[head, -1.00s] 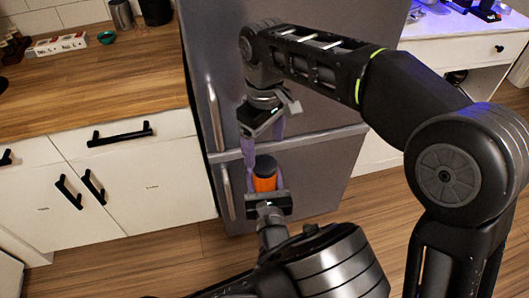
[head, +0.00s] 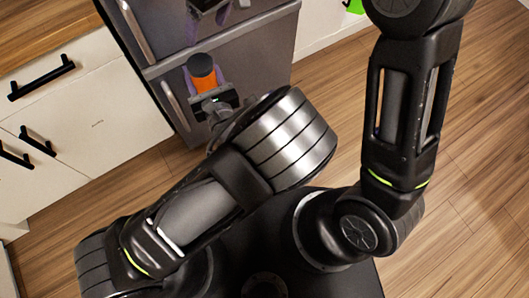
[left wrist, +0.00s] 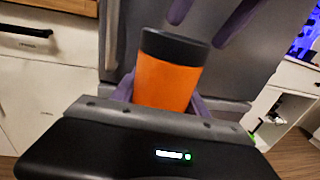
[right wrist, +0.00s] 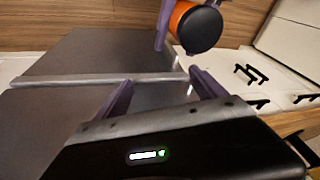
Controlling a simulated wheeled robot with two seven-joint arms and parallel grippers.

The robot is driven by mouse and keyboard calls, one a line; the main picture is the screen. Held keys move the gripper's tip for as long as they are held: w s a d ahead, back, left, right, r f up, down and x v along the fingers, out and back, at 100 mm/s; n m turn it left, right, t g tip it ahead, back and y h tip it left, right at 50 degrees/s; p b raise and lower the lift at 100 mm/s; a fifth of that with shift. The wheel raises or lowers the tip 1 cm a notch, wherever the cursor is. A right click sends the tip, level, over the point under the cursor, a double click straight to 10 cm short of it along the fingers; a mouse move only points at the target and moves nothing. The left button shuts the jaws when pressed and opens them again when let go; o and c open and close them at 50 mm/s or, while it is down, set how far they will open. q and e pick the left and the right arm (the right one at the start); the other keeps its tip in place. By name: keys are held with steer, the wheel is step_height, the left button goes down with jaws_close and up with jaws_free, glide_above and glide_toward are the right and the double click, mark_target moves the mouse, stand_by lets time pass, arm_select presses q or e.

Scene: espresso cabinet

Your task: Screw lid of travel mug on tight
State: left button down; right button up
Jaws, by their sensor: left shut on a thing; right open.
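The travel mug has an orange body (head: 207,84) and a black lid (head: 200,65) on its top. It is upright in the head view and also shows in the left wrist view (left wrist: 166,84). My left gripper (head: 206,80) is shut on the orange body, one purple finger on each side. My right gripper (head: 207,24) is open and empty above the lid, apart from it. Its purple fingers also show at the top of the left wrist view (left wrist: 207,22). In the right wrist view the lid (right wrist: 201,29) lies beyond the open fingers. How tightly the lid sits cannot be told.
A grey fridge (head: 259,55) stands close behind the mug and both grippers. White cabinets (head: 95,125) with black handles and a wooden counter (head: 40,25) are at the left. Open wooden floor (head: 480,120) lies at the right.

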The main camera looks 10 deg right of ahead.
steer(key=w+d+f+m+t+y, duration=0.1)
steer(key=d+f+m, duration=0.15)
steer(key=f, duration=0.25)
steer(key=w+d+f+m, duration=0.1)
steer(key=d+f, duration=0.2)
steer(key=f, duration=0.2)
steer(key=s+d+f+m, duration=0.1)
steer(key=s+f, duration=0.3)
steer(key=f, duration=0.3)
steer(key=s+d+f+m, duration=0.1)
steer(key=s+f, duration=0.3)
steer(key=f, duration=0.3)
steer(key=s+f+m+g, duration=0.1)
steer(key=s+f, duration=0.4)
steer(key=s, duration=0.5)
steer(key=s+f+m, duration=0.3)
steer(key=s+f, duration=0.2)
steer(key=s, duration=0.6)
steer(key=shift+d+g, duration=0.2)
steer(key=shift+g, duration=0.2)
